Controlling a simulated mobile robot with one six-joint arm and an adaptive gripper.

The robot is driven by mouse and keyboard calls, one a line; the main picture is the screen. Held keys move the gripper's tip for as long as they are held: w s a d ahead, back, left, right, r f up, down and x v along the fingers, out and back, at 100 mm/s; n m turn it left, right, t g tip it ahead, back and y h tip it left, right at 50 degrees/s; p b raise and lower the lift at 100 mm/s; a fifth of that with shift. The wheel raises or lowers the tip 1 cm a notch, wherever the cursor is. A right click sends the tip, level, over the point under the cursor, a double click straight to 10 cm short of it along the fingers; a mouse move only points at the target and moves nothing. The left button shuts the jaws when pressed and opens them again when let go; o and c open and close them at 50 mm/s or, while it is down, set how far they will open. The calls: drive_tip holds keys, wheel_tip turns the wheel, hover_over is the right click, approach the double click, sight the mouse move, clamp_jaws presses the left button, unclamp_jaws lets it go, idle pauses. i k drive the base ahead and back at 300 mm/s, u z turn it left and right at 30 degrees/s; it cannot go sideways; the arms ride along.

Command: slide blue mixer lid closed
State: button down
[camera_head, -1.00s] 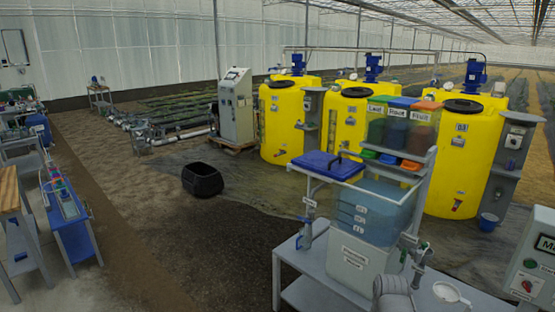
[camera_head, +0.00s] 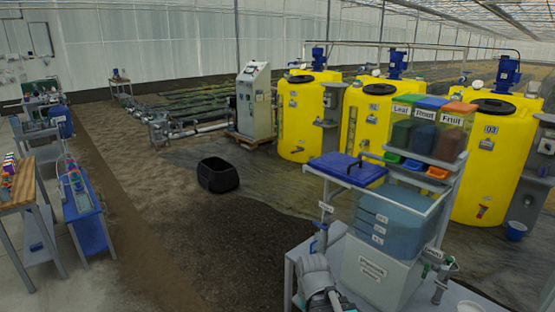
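The blue mixer lid (camera_head: 347,170) lies flat on a pale rail frame at the upper left of the mixer. It has a dark raised handle near its right side. The lid is out to the left, and much of the top of the translucent blue mixer tank (camera_head: 384,222) is uncovered. A grey rounded part, apparently of my arm, shows at the bottom, in front of the bench and well below the lid. No fingers of my gripper can be made out, and nothing of mine touches the lid.
Three labelled hoppers, Leaf (camera_head: 399,133), Root (camera_head: 424,135) and Fruit (camera_head: 452,140), stand behind the mixer. A valve (camera_head: 320,238) is at the tank's left. Yellow tanks (camera_head: 489,165) stand behind. A black tub (camera_head: 218,175) sits on open floor at left.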

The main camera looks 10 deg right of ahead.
sight(359, 172)
drive_tip(key=u, duration=0.35)
drive_tip(key=i, duration=1.55)
drive_tip(key=z, duration=0.7)
drive_tip(key=i, duration=0.4)
drive_tip(key=z, duration=0.25)
drive_tip(key=k, duration=0.9)
drive_tip(key=z, duration=0.15)
drive_tip(key=i, duration=0.4)
